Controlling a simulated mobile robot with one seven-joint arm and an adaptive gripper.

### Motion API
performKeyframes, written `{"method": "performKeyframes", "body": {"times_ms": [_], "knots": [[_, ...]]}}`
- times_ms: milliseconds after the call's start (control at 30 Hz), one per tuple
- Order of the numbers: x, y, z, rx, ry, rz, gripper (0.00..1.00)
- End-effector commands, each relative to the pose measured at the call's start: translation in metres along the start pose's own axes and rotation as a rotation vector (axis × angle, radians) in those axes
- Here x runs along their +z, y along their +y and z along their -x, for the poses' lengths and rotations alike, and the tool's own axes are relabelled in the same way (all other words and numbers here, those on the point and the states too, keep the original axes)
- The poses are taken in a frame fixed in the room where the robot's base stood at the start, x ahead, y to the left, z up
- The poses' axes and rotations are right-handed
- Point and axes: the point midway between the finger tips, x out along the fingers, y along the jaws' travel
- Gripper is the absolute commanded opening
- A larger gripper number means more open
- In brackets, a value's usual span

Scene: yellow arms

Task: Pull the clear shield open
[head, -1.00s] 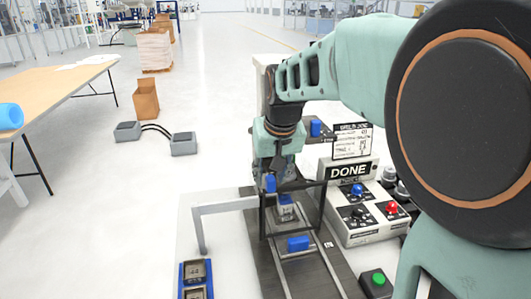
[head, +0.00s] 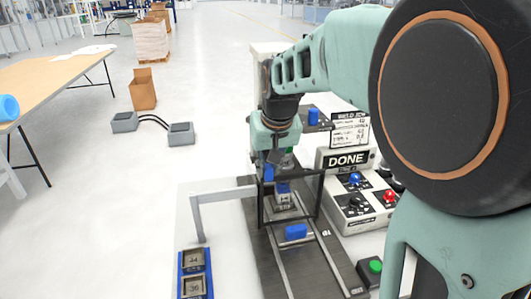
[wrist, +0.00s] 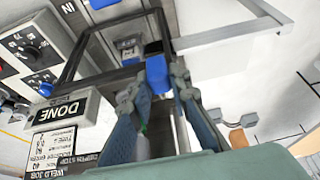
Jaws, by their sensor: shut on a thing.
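The clear shield (head: 263,212) is a see-through panel in a dark frame, standing over the dark rail fixture in the head view. Its frame also shows in the wrist view (wrist: 100,78). A blue handle (wrist: 157,73) sits at the shield's edge and also shows in the head view (head: 268,173). My gripper (wrist: 157,86) has a finger on each side of the blue handle and is shut on it. In the head view my gripper (head: 270,162) is at the shield's upper far left corner, its fingertips partly hidden.
A control box with a DONE sign (head: 346,160) and several knobs stands close at right. A blue block (head: 296,231) sits on the rails. A grey bracket (head: 198,210) and a blue tray (head: 180,272) are at left. Open floor lies beyond.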

Motion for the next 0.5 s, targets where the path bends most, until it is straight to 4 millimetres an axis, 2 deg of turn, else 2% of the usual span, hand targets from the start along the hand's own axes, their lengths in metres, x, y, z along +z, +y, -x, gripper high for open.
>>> {"method": "performKeyframes", "body": {"times_ms": [167,267,367,500], "knots": [[0.0,-0.004,0.001,-0.001,0.0,0.002,0.0],[0.0,-0.014,0.001,-0.001,0.0,0.003,0.0],[0.0,-0.034,0.001,-0.003,0.0,0.006,0.0],[0.0,-0.069,0.001,-0.004,0.0,0.007,0.0]]}}
